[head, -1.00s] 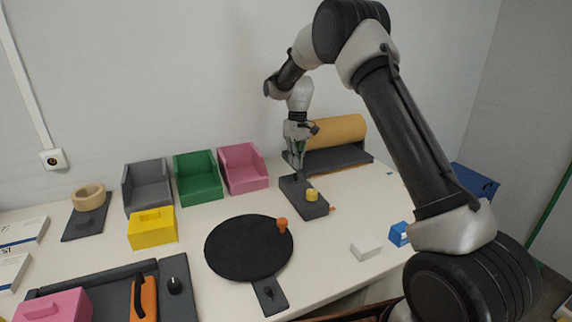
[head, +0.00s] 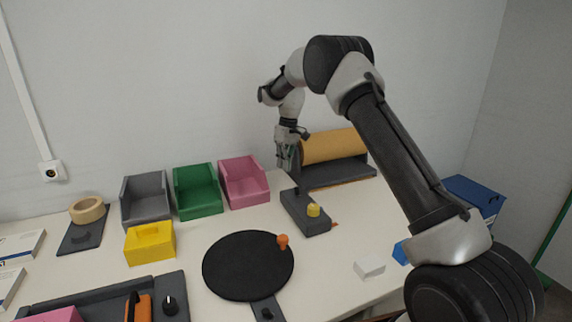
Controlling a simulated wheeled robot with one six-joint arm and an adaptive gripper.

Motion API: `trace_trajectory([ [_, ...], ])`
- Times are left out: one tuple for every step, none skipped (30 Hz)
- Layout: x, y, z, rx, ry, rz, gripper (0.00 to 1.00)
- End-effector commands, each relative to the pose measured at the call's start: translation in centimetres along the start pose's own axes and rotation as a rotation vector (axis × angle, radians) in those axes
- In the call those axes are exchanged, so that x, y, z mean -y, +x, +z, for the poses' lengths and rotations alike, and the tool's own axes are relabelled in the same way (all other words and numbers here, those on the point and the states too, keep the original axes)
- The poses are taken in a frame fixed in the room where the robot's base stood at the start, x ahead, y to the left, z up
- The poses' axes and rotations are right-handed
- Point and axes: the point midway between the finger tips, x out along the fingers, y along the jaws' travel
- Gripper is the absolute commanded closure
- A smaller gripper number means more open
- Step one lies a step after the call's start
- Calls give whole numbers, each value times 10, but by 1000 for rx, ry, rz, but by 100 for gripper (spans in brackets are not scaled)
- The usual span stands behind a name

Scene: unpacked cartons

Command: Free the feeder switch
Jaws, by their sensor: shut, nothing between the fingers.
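A dark grey box (head: 303,214) stands on the table in front of the paper roll. I cannot tell for sure which part is the feeder switch. My gripper (head: 290,168) is shut and empty, pointing down above the back end of the box, to the left of the roll. Its fingertips look apart from the box, though they are small in the picture.
A brown paper roll (head: 333,146) sits on a dark stand behind the box. Grey, green and pink bins (head: 243,182) line the back. A black turntable (head: 247,268) with an orange knob (head: 282,241) lies in front. A white block (head: 369,266) is at the right.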

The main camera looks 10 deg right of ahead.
Motion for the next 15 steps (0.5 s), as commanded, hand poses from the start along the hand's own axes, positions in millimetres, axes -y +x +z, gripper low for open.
trace_trajectory([
  [0, 11, 0, 2, 0, -1, 100],
  [0, 18, 0, 3, 0, -1, 100],
  [0, 27, 1, 3, 0, -1, 100],
  [0, 34, 1, 4, 1, -1, 100],
  [0, 40, 1, 3, 1, -1, 100],
  [0, 49, 0, 2, 1, -1, 100],
  [0, 56, 1, 3, 1, -1, 100],
  [0, 62, 0, 2, 1, -1, 100],
  [0, 69, 1, 3, 1, -1, 100],
  [0, 75, 1, 2, 1, -1, 100],
  [-1, 68, 6, -2, 2, 1, 100],
  [0, 65, 14, -1, 2, 1, 100],
  [0, 64, 18, -1, 2, 1, 100],
  [0, 63, 22, -1, 1, 1, 100],
  [0, 61, 26, -1, 0, 1, 100],
])
